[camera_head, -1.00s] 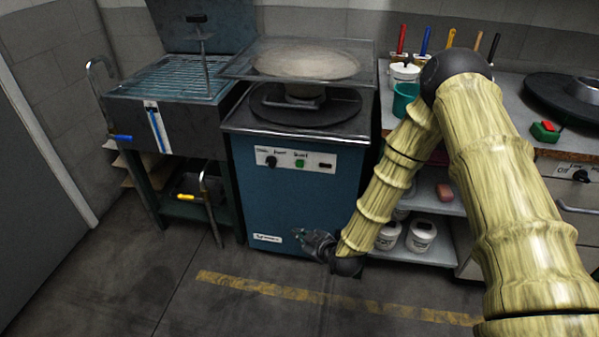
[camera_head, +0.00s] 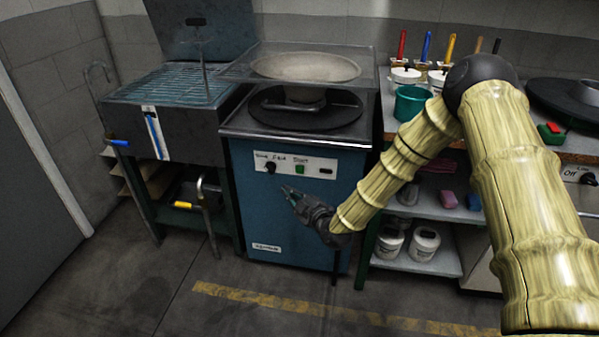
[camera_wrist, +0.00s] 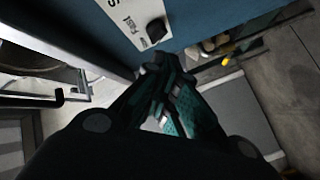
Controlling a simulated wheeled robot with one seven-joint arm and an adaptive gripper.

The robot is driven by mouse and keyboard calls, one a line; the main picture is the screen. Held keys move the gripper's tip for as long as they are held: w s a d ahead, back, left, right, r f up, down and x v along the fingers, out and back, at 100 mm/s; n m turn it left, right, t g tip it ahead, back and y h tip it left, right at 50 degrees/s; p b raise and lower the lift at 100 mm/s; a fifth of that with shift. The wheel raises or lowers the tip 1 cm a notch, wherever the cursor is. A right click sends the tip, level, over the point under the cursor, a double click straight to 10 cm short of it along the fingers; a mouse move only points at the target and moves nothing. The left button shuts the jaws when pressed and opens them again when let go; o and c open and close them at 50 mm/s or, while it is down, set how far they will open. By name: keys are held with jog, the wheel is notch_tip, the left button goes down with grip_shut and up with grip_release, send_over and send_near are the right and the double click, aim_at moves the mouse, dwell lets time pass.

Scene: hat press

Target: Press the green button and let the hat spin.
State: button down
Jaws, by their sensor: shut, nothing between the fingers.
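The blue hat press (camera_head: 262,215) stands in the middle of the head view. Its white panel carries a black knob (camera_head: 270,168) on the left and the green button (camera_head: 300,168) in the middle. The pale round hat form (camera_head: 305,67) sits on top above a dark disc. My gripper (camera_head: 286,190) is shut and empty, a little below the panel, between knob and button in the picture. In the wrist view my gripper (camera_wrist: 160,65) points at the blue front, and the knob (camera_wrist: 156,30) shows just beyond the fingertips. The green button is not seen there.
A dark grated sink unit (camera_head: 180,105) stands left of the press. A shelf bench on the right holds a teal pot (camera_head: 412,103), brushes and white tubs. A red button box (camera_head: 551,132) lies at the far right. The floor in front is clear.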

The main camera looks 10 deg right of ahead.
aim_at(300, 169)
jog(key=shift+w, duration=0.1)
jog(key=shift+w+d+b, duration=0.4)
jog(key=shift+w+d, duration=0.05)
jog(key=shift+w, duration=0.9)
jog(key=shift+w+d+b, duration=0.35)
jog(key=shift+w+d, duration=0.1)
jog(key=shift+w, duration=0.9)
jog(key=shift+w+d+b, duration=0.4)
jog(key=shift+w+d, duration=0.05)
jog(key=shift+w, duration=0.9)
jog(key=shift+w, duration=0.2)
jog(key=shift+w+d, duration=0.15)
jog(key=shift+w, duration=0.05)
